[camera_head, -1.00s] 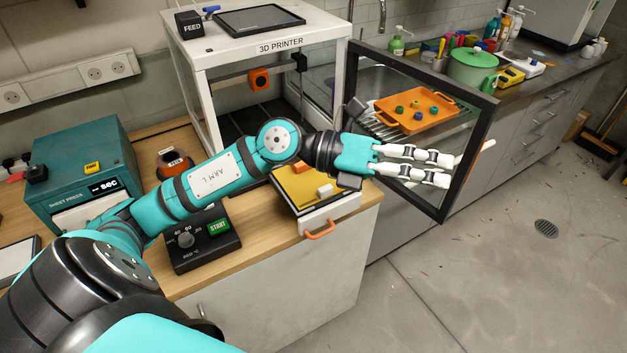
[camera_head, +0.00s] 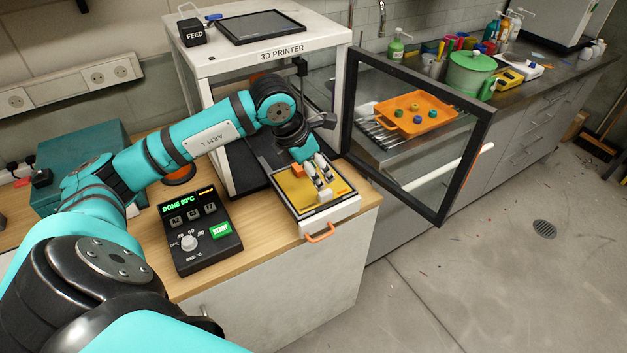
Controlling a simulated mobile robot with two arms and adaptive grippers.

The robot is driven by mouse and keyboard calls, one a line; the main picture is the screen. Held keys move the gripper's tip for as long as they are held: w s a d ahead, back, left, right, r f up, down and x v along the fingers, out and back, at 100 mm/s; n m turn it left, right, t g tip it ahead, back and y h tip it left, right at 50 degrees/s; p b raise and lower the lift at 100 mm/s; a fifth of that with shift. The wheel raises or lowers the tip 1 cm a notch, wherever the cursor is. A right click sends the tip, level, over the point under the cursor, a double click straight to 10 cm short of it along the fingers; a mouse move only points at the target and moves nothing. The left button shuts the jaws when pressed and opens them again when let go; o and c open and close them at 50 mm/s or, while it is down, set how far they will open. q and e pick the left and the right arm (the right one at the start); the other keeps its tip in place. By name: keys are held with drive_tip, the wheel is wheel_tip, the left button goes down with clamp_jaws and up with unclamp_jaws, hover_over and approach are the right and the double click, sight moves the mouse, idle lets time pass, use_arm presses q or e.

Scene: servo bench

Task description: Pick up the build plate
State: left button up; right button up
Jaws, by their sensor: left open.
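The build plate (camera_head: 297,195) is a yellow sheet with a dark border. It lies in front of the 3D printer on a white base with an orange handle (camera_head: 321,234). An orange block (camera_head: 297,170) and small white pieces (camera_head: 324,196) show on it. My left gripper (camera_head: 321,180) is open, fingers pointing down over the plate's back right part. I cannot tell whether its fingertips touch anything. My right gripper is not in view.
The 3D printer (camera_head: 258,52) stands behind the plate, its framed door (camera_head: 443,200) swung open to the right. A black control box (camera_head: 198,230) reading DONE sits left of the plate. An orange tray (camera_head: 395,122) with several small pieces shows through the door.

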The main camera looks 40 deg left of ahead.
sight(328, 190)
use_arm(q)
drive_tip(key=x, duration=0.3)
drive_tip(key=shift+d+p, duration=0.1)
drive_tip(key=shift+p, duration=0.2)
drive_tip(key=shift+w+d+f+p, duration=0.1)
drive_tip(key=shift+w+f+p, duration=0.15)
drive_tip(key=shift+f+p, duration=0.3)
drive_tip(key=p+x, duration=0.1)
drive_tip(key=x, duration=0.2)
drive_tip(key=shift+w+f, duration=0.15)
drive_tip(key=shift+f, duration=0.1)
drive_tip(key=shift+w+f, duration=0.15)
drive_tip(key=shift+f, duration=0.2)
clamp_jaws()
